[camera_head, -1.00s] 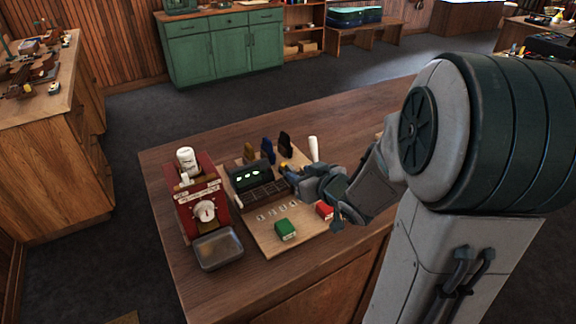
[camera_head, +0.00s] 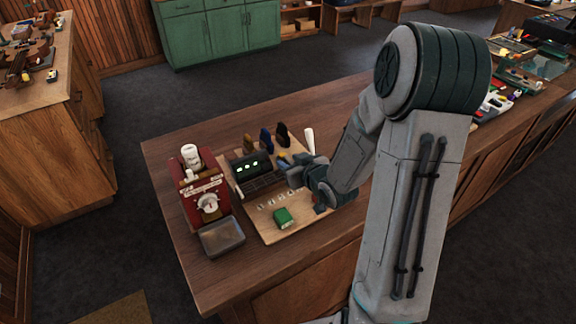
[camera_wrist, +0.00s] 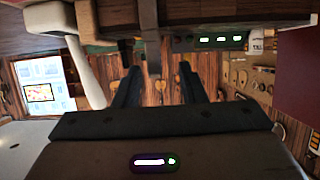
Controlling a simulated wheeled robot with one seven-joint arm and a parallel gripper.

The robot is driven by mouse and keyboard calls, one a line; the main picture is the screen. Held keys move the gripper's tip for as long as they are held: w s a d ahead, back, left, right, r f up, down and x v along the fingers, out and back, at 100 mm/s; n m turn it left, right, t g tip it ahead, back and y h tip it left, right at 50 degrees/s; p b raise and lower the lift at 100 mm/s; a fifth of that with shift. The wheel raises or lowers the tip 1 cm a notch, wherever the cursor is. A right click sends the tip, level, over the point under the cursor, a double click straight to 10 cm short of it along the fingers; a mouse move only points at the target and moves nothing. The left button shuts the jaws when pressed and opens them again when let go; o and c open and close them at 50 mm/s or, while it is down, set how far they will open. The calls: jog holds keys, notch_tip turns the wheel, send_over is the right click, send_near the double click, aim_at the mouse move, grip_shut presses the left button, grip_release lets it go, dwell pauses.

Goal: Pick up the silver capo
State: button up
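My gripper (camera_head: 292,168) is low over the right side of a light board on the counter. In the wrist view my gripper (camera_wrist: 160,80) is open, with its two dark fingers apart. A grey upright piece (camera_wrist: 151,38) shows in the gap between the fingers, farther out. It may be the silver capo, but I cannot tell surely. The head view shows brown (camera_head: 248,143), blue (camera_head: 266,140) and black (camera_head: 283,135) upright pieces behind the gripper. No silver capo is clear there; the gripper hides part of the board.
A black box with green lights (camera_head: 252,166) stands left of my gripper, and a white upright stick (camera_head: 310,140) right. A red machine (camera_head: 205,190) and metal tray (camera_head: 221,237) are at left.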

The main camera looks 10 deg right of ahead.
aim_at(285, 159)
jog(key=x, duration=0.4)
jog(key=shift+w+d+f, duration=0.1)
jog(key=shift+w+f, duration=0.1)
jog(key=shift+f, duration=0.1)
jog(key=shift+c, duration=0.4)
grip_shut()
jog(key=shift+r, duration=0.15)
